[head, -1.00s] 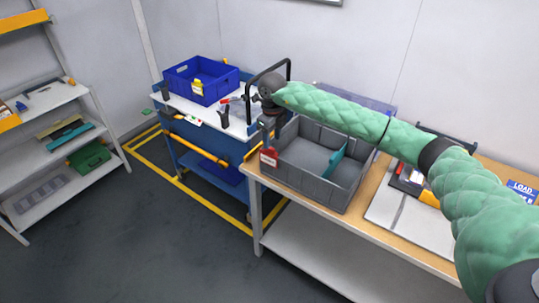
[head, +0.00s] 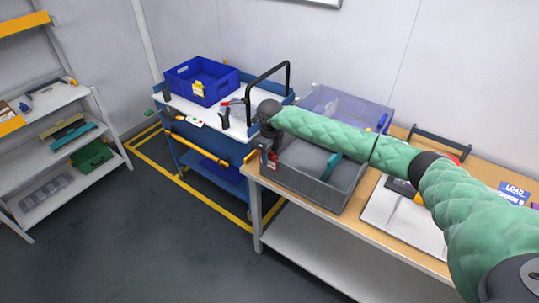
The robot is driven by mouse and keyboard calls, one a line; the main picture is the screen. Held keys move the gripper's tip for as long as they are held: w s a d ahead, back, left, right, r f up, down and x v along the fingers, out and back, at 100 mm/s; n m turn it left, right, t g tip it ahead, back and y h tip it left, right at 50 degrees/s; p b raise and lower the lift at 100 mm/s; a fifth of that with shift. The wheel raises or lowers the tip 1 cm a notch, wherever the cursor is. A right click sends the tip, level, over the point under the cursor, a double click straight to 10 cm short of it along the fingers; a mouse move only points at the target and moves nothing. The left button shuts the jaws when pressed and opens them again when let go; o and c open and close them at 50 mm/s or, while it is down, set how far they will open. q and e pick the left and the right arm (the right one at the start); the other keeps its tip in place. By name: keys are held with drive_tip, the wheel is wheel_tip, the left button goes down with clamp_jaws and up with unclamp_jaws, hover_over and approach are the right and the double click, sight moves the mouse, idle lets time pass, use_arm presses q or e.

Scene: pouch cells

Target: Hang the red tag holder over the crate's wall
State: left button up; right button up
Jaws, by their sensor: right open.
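The grey crate (head: 306,184) stands on the wooden bench, with a teal divider (head: 331,163) inside it. The red tag holder (head: 272,158) shows as a small red patch at the crate's left wall. My gripper hides part of it, and I cannot tell whether it sits over the rim. My right gripper (head: 267,151) points down at that wall, right by the tag holder, and is open. My forearm covers part of the crate's far side. My left gripper is not in view.
A clear lidded bin (head: 345,108) stands behind the crate. A blue cart (head: 210,178) with a black handle and a blue crate (head: 201,82) is at the left. A white board (head: 400,216) lies to the right on the bench (head: 340,217). Shelves stand far left.

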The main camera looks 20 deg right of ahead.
drive_tip(key=shift+f, duration=0.25)
drive_tip(key=shift+c, duration=0.2)
drive_tip(key=c, duration=1)
